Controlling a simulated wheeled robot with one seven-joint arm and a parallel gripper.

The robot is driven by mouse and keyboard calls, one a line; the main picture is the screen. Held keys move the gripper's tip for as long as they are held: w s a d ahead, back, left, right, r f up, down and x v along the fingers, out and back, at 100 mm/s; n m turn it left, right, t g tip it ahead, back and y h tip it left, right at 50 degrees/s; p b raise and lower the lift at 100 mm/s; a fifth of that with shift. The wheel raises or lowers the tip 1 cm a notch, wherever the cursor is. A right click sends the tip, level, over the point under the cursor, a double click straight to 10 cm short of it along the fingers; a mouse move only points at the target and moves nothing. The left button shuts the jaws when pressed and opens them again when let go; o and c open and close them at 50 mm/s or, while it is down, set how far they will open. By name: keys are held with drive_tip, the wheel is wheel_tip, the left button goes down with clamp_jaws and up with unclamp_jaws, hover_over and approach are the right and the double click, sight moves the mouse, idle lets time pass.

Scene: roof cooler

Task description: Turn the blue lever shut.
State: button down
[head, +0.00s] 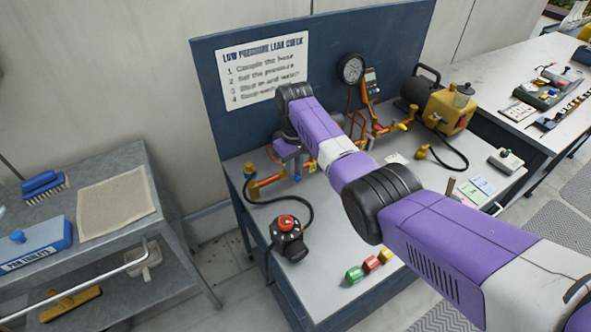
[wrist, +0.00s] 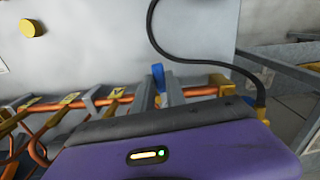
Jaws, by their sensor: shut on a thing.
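The blue lever (wrist: 157,76) shows upright in the wrist view, on the copper pipe (wrist: 199,91). My gripper (wrist: 158,90) has one grey finger on each side of the lever and is shut on it. The lower part of the lever is hidden behind the purple gripper body. In the head view, my gripper (head: 296,167) is down at the pipework on the left part of the bench, and a small blue bit shows beside it. My own arm hides much of the pipe there. The lever's exact angle to the pipe is hard to tell.
A black hose (head: 309,205) runs from a brass fitting (head: 252,184) to a black device with a red knob (head: 287,240). A gauge (head: 351,68) and a yellow pump (head: 447,108) stand further right. Red, green and yellow blocks (head: 371,264) lie at the bench front.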

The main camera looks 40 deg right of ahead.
drive_tip(key=shift+a+r+m, duration=0.1)
drive_tip(key=shift+a+m, duration=0.1)
drive_tip(key=shift+m, duration=0.2)
drive_tip(key=c, duration=1.4)
unclamp_jaws()
drive_tip(key=shift+o, duration=0.2)
wheel_tip(320, 180, up, 8)
drive_tip(key=shift+f, duration=0.15)
